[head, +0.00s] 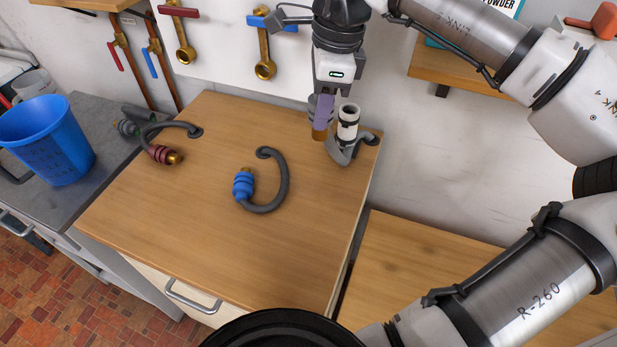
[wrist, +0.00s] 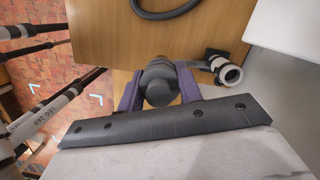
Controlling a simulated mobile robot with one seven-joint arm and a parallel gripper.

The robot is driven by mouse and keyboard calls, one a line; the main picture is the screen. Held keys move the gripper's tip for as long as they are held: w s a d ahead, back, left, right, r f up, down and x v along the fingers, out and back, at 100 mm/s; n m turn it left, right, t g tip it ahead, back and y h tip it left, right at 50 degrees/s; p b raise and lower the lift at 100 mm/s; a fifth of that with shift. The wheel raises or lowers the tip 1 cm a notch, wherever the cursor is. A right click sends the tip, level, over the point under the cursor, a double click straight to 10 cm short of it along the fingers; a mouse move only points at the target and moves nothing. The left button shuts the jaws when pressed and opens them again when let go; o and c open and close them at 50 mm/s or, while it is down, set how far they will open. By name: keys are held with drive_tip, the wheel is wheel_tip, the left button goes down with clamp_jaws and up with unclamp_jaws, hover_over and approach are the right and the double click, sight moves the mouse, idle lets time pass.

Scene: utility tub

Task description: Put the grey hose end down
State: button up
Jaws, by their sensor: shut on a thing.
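My gripper (head: 322,112) points down above the back right corner of the wooden top. It is shut on the grey hose end (wrist: 160,82), which sits between its two purple fingers in the wrist view. The brass tip of the hose end shows just below the fingers in the head view. The grey hose (head: 344,156) curves beneath and runs to the right near the board's edge. I cannot tell whether the tip touches the wooden top.
A black-and-white tube (head: 348,122) stands right beside my gripper. A blue hose end (head: 243,186) and a red hose end (head: 163,155) lie on the wooden top (head: 190,240). Brass taps line the wall behind. The front of the top is clear.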

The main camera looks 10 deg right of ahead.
wheel_tip(320, 180, down, 16)
drive_tip(key=b, duration=0.9)
drive_tip(key=shift+f, duration=0.2)
drive_tip(key=o, duration=1)
drive_tip(key=shift+r, duration=0.1)
drive_tip(key=shift+r, duration=0.1)
drive_tip(key=shift+r, duration=0.25)
drive_tip(key=r, duration=0.3)
drive_tip(key=d+r, duration=0.1)
drive_tip(key=r, duration=0.7)
drive_tip(key=shift+s+d+r, duration=0.15)
drive_tip(key=shift+d+r, duration=0.1)
drive_tip(key=shift+d, duration=0.15)
